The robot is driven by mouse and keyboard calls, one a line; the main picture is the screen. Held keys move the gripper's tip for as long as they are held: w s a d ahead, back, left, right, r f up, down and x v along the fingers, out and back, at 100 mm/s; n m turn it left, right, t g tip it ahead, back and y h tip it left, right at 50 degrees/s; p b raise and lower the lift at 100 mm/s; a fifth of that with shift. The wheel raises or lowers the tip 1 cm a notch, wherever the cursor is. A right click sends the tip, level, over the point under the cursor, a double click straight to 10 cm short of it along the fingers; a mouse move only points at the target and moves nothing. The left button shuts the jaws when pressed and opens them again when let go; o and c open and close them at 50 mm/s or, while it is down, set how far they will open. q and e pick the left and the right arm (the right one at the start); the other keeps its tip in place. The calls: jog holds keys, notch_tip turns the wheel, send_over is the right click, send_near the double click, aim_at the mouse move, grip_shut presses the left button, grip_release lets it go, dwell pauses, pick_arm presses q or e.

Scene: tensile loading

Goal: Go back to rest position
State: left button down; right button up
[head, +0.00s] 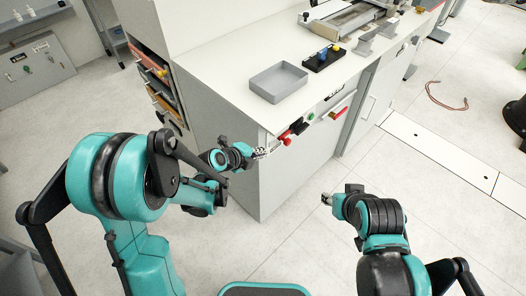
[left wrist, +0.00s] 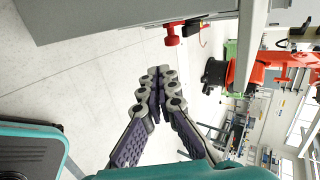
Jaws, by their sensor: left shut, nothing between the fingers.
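My left gripper (head: 262,152) is in front of the corner of the white-topped cabinet in the head view, close to the red handle. In the left wrist view its fingers (left wrist: 158,72) meet at the tips, with nothing between them. My right arm reaches in from the lower right of the head view. Its gripper (head: 327,198) is small and end-on over the floor, and I cannot make out its fingers.
The cabinet (head: 225,75) carries a grey tray (head: 278,82), a black block (head: 324,58) and a machine at the back. Red handles (head: 287,136) stick out of its front. A cable (head: 445,100) lies on the floor at right. The floor between my arms is clear.

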dwell(0.3)
pick_arm(q)
jog(key=s+a+r+n+y, duration=0.2)
jog(key=s+a+r+n, duration=0.1)
jog(key=s+a+n, duration=0.2)
jog(key=s+a+r+n+y, duration=0.2)
jog(key=s+a+r+n, duration=0.2)
jog(key=s+n, duration=0.5)
jog(key=s+a+r+n+g+y, duration=0.1)
jog(key=s+a+r+n+y, duration=0.1)
jog(key=s+a+n, duration=0.3)
jog(key=s+r+n, duration=0.1)
jog(key=s+n, duration=0.2)
jog(key=n, duration=0.3)
jog(key=shift+a+r+n+y, duration=0.3)
jog(key=shift+a+r+n, duration=0.05)
jog(key=shift+n, duration=0.05)
jog(key=shift+s, duration=0.1)
